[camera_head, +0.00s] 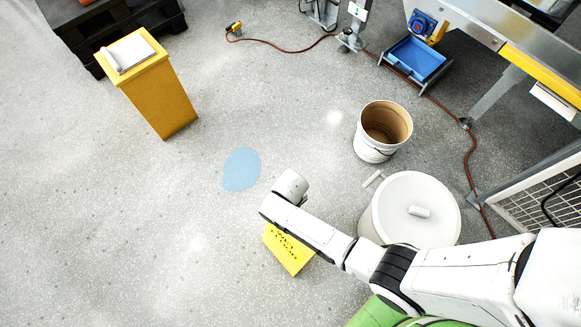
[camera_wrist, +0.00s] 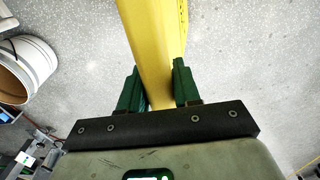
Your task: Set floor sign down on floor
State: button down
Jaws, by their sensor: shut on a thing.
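The yellow floor sign (camera_head: 290,251) shows below my forearm in the head view, with dark marks on its face. In the wrist view the sign (camera_wrist: 152,50) runs between the two green fingers of my gripper (camera_wrist: 160,90), which is shut on it. My arm hides the sign's upper part and the gripper in the head view. I cannot tell whether the sign's lower edge touches the floor (camera_head: 190,235). A blue round patch (camera_head: 242,169) lies on the floor up and to the left of the sign.
A white lidded drum (camera_head: 408,205) and an open bucket (camera_head: 382,131) stand to the right. A yellow bin (camera_head: 153,88) stands at the upper left. A brown hose (camera_head: 468,165) runs along the floor at right. The floor on the left is clear.

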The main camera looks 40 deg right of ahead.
grip_release()
dwell(0.8)
dwell(0.4)
jog(key=shift+r+p, duration=4.45)
jog(key=shift+r, duration=0.1)
jog(key=s+d+r, duration=0.2)
jog(key=s+r, duration=0.2)
jog(key=r, duration=0.4)
jog(key=s+d+r, duration=0.3)
jog(key=s+r, duration=0.1)
jog(key=r, duration=0.4)
jog(key=s+d+r+t+b, duration=0.1)
jog(key=s+d+r, duration=0.1)
jog(key=s+r, duration=0.3)
notch_tip(320, 180, up, 3)
jog(key=shift+d+f+m, duration=0.1)
jog(key=shift+d+m, duration=0.3)
